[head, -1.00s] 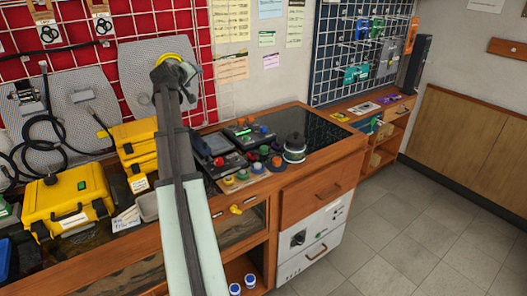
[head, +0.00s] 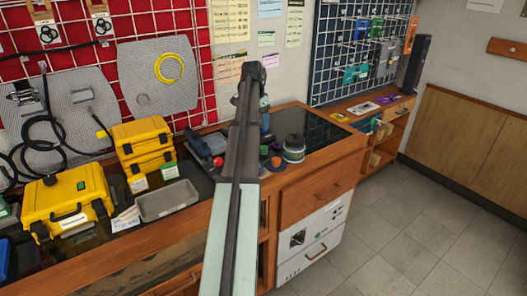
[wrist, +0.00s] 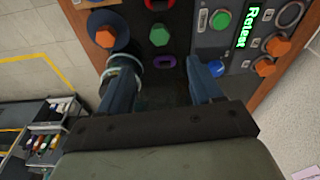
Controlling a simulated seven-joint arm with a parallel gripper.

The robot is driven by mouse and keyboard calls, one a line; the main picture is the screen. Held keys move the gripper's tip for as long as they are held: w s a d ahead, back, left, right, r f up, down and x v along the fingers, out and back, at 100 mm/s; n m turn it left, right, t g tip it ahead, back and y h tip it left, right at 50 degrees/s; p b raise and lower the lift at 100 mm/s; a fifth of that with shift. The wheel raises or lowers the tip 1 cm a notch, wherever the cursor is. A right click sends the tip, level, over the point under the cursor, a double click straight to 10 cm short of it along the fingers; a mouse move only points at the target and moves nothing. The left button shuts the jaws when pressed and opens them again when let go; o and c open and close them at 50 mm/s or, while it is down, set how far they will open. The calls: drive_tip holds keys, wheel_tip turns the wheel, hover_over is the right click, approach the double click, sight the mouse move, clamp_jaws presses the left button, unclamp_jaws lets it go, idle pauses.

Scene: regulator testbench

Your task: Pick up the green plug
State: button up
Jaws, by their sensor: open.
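In the wrist view a green plug (wrist: 158,36) stands on the dark surface of the bench, ahead of my gripper and roughly in line with the gap between its fingers. My gripper (wrist: 162,64) is open, with nothing between its blue-grey fingers. The plug is apart from both fingertips.
A device with a green display (wrist: 247,28) is at right. A dark jar (head: 294,148), yellow cases (head: 68,202) and a grey tray (head: 167,200) stand on the bench.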

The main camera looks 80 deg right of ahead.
sight(263, 147)
drive_tip(key=f, duration=0.4)
drive_tip(key=d+f, duration=0.1)
drive_tip(key=f, duration=0.4)
drive_tip(key=s+f, duration=0.1)
drive_tip(key=f, duration=0.3)
drive_tip(key=shift+s+d+f, duration=0.1)
drive_tip(key=shift+d+f, duration=0.1)
drive_tip(key=shift+f, duration=0.05)
drive_tip(key=shift+c, duration=0.3)
drive_tip(key=c, duration=1.1)
